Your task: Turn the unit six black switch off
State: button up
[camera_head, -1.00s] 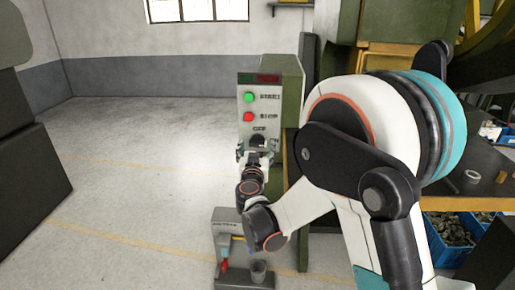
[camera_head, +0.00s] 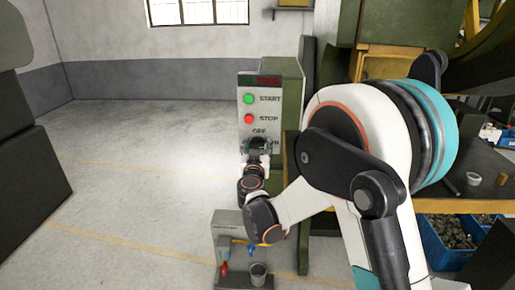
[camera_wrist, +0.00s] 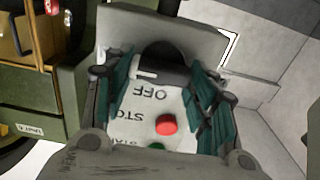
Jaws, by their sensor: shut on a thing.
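My gripper (camera_head: 258,147) is at the panel's lower part, below the OFF label. In the wrist view the panel appears upside down. There the black switch (camera_wrist: 160,73), a round knob with a pale mark, lies between the teal fingers of my gripper (camera_wrist: 163,92), which is shut on it. In the head view my gripper covers most of the switch.
A small grey stand (camera_head: 228,222) with red and blue parts and a grey cup (camera_head: 258,272) is below my wrist. A workbench (camera_head: 475,206) with blue bins (camera_head: 447,245) under it is at the right. Floor at left is clear.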

jog(key=n, duration=0.4)
jog(key=shift+a+n+b, duration=0.1)
jog(key=shift+n+b, duration=0.3)
jog(key=n, duration=0.4)
jog(key=shift+n+b, duration=0.3)
jog(key=n, duration=0.4)
jog(key=shift+a+f+n, duration=0.1)
jog(key=shift+a+n, duration=0.05)
jog(key=shift+n, duration=0.15)
jog(key=shift+n+b, duration=0.4)
jog(key=shift+n, duration=1.5)
jog(key=o, duration=1)
jog(key=shift+o, duration=0.2)
